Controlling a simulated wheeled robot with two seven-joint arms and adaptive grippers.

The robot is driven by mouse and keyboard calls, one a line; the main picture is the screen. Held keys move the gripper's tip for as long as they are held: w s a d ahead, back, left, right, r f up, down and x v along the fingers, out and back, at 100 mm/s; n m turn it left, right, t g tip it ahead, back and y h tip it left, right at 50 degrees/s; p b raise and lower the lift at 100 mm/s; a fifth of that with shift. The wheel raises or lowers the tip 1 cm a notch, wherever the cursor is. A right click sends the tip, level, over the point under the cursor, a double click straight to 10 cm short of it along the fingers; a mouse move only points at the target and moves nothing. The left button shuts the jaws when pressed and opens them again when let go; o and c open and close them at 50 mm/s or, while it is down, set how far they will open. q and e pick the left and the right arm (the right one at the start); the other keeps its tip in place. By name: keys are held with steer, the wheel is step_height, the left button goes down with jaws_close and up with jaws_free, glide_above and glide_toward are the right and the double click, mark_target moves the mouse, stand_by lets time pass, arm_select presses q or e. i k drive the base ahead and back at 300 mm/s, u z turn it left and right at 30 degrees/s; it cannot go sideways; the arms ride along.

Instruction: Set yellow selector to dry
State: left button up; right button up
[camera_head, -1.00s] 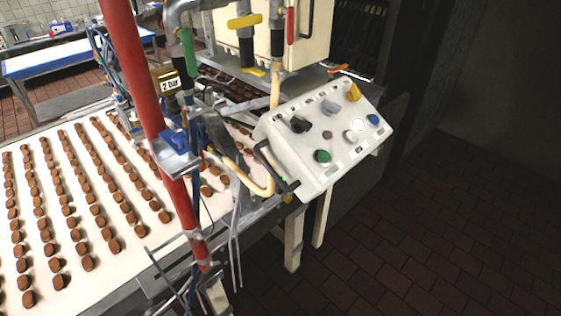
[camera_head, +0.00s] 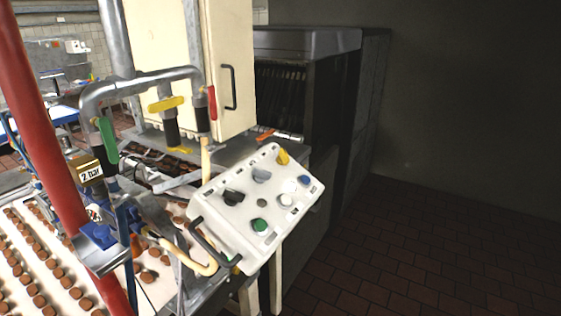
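The yellow selector (camera_head: 283,157) is a small knob at the far upper corner of a white, tilted control panel (camera_head: 230,217). Its exact pointing direction and any label near it are too small to read. The panel also carries a grey knob (camera_head: 261,175), a black knob (camera_head: 233,197), a green button (camera_head: 259,225), a white button (camera_head: 286,199) and a blue button (camera_head: 304,180). Neither of my grippers shows in the head view.
A red vertical pole (camera_head: 45,140) and pipes with green, yellow and red valve handles stand left of the panel. A conveyor with brown pieces (camera_head: 52,274) runs at lower left. A cream cabinet (camera_head: 232,60) stands behind. The brick floor (camera_head: 420,260) at right is clear.

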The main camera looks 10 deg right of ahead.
mark_target(283, 159)
steer(key=u, duration=2.5)
steer(key=k, duration=0.75)
steer(key=z, duration=1.75)
